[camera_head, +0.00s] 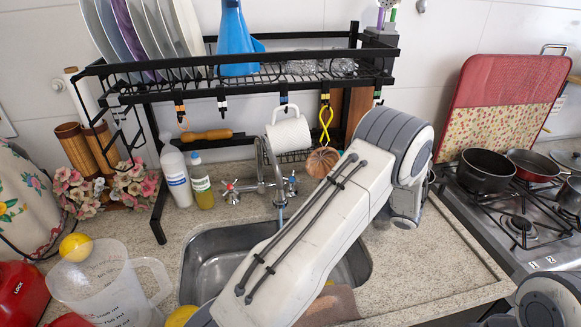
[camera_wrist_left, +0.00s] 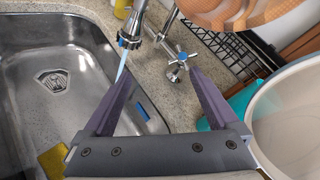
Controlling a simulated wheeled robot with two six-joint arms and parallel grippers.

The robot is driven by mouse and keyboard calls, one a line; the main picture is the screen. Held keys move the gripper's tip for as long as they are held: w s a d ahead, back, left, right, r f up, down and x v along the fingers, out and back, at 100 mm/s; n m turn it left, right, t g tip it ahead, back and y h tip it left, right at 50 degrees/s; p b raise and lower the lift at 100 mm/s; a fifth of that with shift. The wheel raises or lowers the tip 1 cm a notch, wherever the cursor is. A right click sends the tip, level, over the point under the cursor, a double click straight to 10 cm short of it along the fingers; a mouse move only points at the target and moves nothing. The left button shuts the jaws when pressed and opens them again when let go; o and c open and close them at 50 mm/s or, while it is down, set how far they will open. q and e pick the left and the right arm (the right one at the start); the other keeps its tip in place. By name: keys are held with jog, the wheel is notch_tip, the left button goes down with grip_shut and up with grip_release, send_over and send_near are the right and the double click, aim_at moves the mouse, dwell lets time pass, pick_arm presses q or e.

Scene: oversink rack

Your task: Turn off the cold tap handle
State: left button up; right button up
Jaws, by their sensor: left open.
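The cold tap handle (camera_head: 291,186) has a blue mark and stands right of the tap spout (camera_head: 262,165) behind the sink. In the left wrist view the metal cross-shaped cold tap handle (camera_wrist_left: 181,57) lies ahead of my left gripper (camera_wrist_left: 160,92), roughly between the lines of its two fingers and apart from them. The left gripper is open with nothing between its fingers. A pale blue water stream (camera_wrist_left: 122,63) runs from the spout. In the head view my arm covers part of the sink and hides the left fingers. My right gripper is not in view.
The hot tap handle (camera_head: 231,190) with a red mark is on the left. A white mug (camera_head: 289,131) hangs from the black rack (camera_head: 285,75) above. A steel sink (camera_head: 215,250) is in front. A round wooden object (camera_wrist_left: 235,12) is close beyond the handle. Pans stand on the stove (camera_head: 520,225).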

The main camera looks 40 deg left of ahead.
aim_at(292, 177)
pick_arm(q)
jog(key=w+a+f+m+y, duration=0.1)
jog(key=a, duration=0.1)
jog(key=w+a+f+m+t+y+p, duration=0.1)
jog(key=w+a, duration=0.1)
jog(key=a, duration=0.1)
jog(key=w+a+f+t+y, duration=0.1)
jog(key=a+f, duration=0.1)
jog(key=a, duration=0.1)
jog(key=shift+w+m+y, duration=0.3)
jog(key=shift+m, duration=0.1)
jog(key=a+p, duration=0.1)
jog(key=a, duration=0.2)
jog(key=a+p, duration=0.1)
jog(key=a, duration=0.2)
jog(key=w+a+p, duration=0.1)
jog(key=a, duration=0.2)
jog(key=shift+p, duration=0.4)
jog(key=shift+w+a, duration=0.15)
jog(key=shift+a, duration=0.5)
